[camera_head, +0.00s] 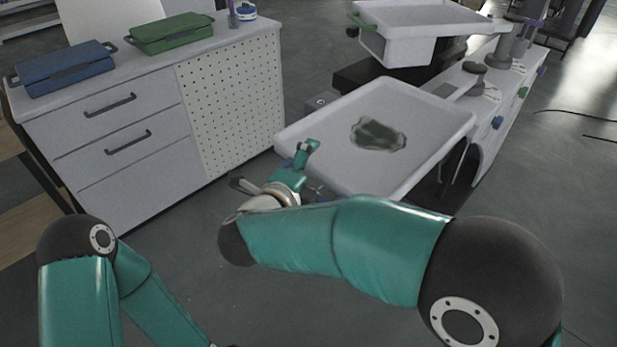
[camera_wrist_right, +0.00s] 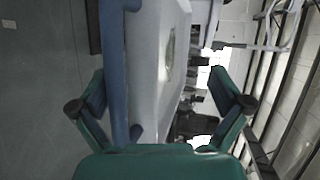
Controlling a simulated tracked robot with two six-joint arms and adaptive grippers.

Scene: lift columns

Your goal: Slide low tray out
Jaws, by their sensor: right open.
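The low tray (camera_head: 310,130) is a white, shallow tray with a dark green patch on its floor, standing out in front of a dark base. My right gripper (camera_head: 272,168) is at its near left corner. In the right wrist view the gripper (camera_wrist_right: 160,105) is open, its two teal fingers wide apart. A blue handle bar (camera_wrist_right: 115,75) on the tray's front (camera_wrist_right: 148,60) runs between the fingers, closer to the left one. I see no grip on it. In the head view the handle is mostly hidden by my right arm. My left arm shows at lower left; its gripper is out of frame.
A higher white tray (camera_head: 400,50) with a green handle (camera_head: 362,22) is above and behind. A white cabinet (camera_head: 120,130) at left carries a blue case (camera_head: 65,68) and a green case (camera_head: 172,33). A white bench (camera_head: 490,100) stands at right. Floor between cabinet and tray is clear.

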